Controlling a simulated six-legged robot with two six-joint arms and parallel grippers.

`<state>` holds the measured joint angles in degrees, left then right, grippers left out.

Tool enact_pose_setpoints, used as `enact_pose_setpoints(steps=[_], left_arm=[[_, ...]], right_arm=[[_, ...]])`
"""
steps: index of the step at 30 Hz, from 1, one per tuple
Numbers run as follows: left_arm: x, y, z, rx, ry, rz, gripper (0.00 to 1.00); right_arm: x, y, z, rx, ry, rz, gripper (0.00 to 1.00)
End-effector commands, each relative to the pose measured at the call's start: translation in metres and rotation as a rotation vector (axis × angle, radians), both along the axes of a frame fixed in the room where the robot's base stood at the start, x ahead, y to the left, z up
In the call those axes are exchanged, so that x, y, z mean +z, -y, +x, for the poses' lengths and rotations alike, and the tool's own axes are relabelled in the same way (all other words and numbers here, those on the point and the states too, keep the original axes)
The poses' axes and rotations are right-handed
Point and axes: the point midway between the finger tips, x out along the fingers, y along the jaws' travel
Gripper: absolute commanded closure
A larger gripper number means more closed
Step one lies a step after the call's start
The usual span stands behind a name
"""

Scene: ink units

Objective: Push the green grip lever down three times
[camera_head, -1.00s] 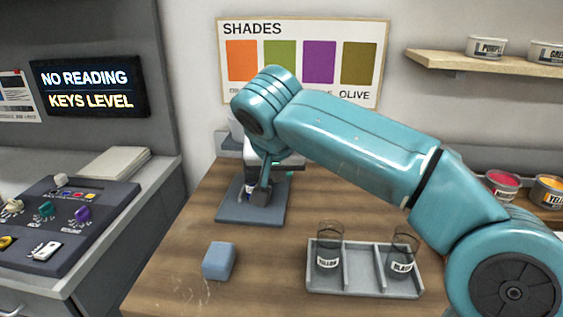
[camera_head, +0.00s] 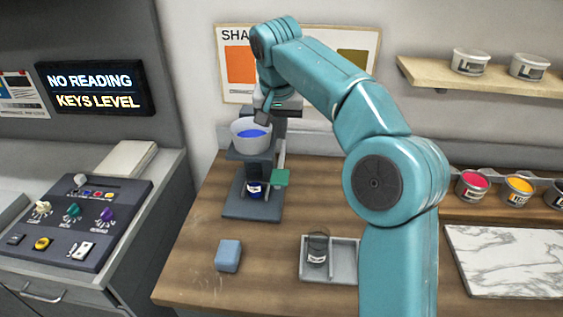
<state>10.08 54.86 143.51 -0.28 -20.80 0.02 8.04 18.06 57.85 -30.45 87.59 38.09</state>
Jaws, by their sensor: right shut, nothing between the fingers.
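The ink unit (camera_head: 260,163) is a dark grey stand on a flat base plate, with a white bowl of blue ink (camera_head: 237,140) near its top. The green grip (camera_head: 281,178) is a flat green pad at the lower end of a light rod on the unit's right side. My right gripper (camera_head: 262,115) is shut and empty, pointing down at the bowl's rim, above and left of the green grip. Whether it touches the bowl is unclear. My left gripper is not in view.
A blue block (camera_head: 228,256) and a grey tray (camera_head: 302,272) with a dark glass jar (camera_head: 317,249) are on the wooden table. My right arm hides the tray's right part. A marble slab (camera_head: 510,262) lies at right. A keyed console (camera_head: 70,225) stands left.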

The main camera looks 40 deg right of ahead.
Motion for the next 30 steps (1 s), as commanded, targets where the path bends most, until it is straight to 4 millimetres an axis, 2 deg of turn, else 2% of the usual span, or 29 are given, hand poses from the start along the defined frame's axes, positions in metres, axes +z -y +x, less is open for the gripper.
enact_pose_setpoints(steps=[5, 8, 24, 30], left_arm=[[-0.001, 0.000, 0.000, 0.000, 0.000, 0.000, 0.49], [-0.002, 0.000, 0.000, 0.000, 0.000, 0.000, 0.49], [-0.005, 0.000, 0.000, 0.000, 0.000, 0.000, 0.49], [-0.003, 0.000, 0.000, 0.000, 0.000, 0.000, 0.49]], right_arm=[[-0.002, 0.000, 0.000, 0.000, 0.000, 0.000, 1.00], [-0.009, 0.002, 0.001, 0.000, -0.002, -0.001, 1.00], [-0.110, 0.022, 0.017, 0.001, -0.005, 0.000, 1.00], [-0.131, 0.022, 0.018, 0.000, -0.001, -0.001, 1.00]])
